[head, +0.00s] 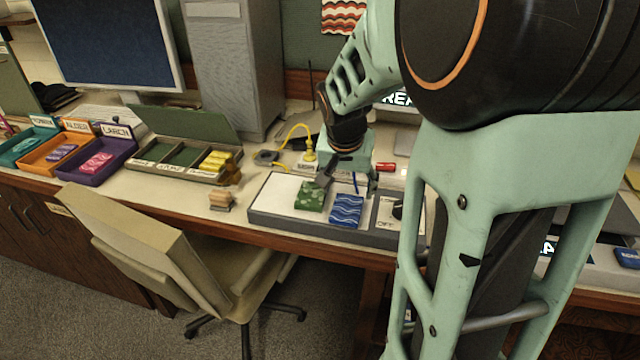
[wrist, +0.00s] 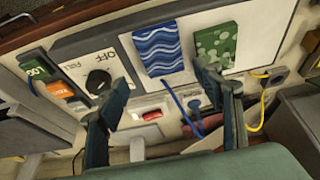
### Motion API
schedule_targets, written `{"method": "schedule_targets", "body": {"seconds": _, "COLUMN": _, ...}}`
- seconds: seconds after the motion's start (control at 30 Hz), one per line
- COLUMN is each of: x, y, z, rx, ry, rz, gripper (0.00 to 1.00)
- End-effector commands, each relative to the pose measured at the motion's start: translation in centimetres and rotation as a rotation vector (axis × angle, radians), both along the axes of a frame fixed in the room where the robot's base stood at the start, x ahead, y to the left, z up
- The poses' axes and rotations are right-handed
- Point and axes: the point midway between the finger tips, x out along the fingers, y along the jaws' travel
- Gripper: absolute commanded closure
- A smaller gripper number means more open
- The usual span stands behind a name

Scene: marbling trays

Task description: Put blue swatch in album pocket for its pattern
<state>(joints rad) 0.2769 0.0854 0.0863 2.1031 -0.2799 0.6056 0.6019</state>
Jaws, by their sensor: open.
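The blue swatch (head: 346,211), with white wavy lines, lies flat on a pale panel in the head view. It also shows at the top of the wrist view (wrist: 158,47). My gripper (head: 348,182) is open and empty, just behind and above the blue swatch. In the wrist view my fingers (wrist: 163,85) are spread apart, with the blue swatch beyond their tips. A green spotted swatch (head: 310,197) lies left of the blue one. A grey-green lidded case (head: 176,177) with labelled compartments stands open at the left. Its labels are too small to read surely, and I cannot tell whether it is the album.
Yellow pieces (head: 216,161) lie in the case's right compartment. Purple (head: 117,162), orange and teal trays stand further left. A wooden stamp-like block (head: 221,201) stands before the case. A switch with a black knob (wrist: 98,81) and a yellow cable (head: 303,130) are near. A chair (head: 150,245) stands in front.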

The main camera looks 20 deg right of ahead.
Motion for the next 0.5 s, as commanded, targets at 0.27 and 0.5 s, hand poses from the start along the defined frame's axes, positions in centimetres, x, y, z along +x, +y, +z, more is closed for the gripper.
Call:
{"method": "schedule_targets", "body": {"seconds": 0.27, "x": 1.0, "y": -0.7, "z": -3.3, "rx": 0.002, "ry": 0.003, "rz": -0.002, "gripper": 0.39}}
{"method": "schedule_targets", "body": {"seconds": 0.5, "x": 1.5, "y": -0.8, "z": -5.6, "rx": 0.003, "ry": 0.005, "rz": -0.001, "gripper": 0.39}}
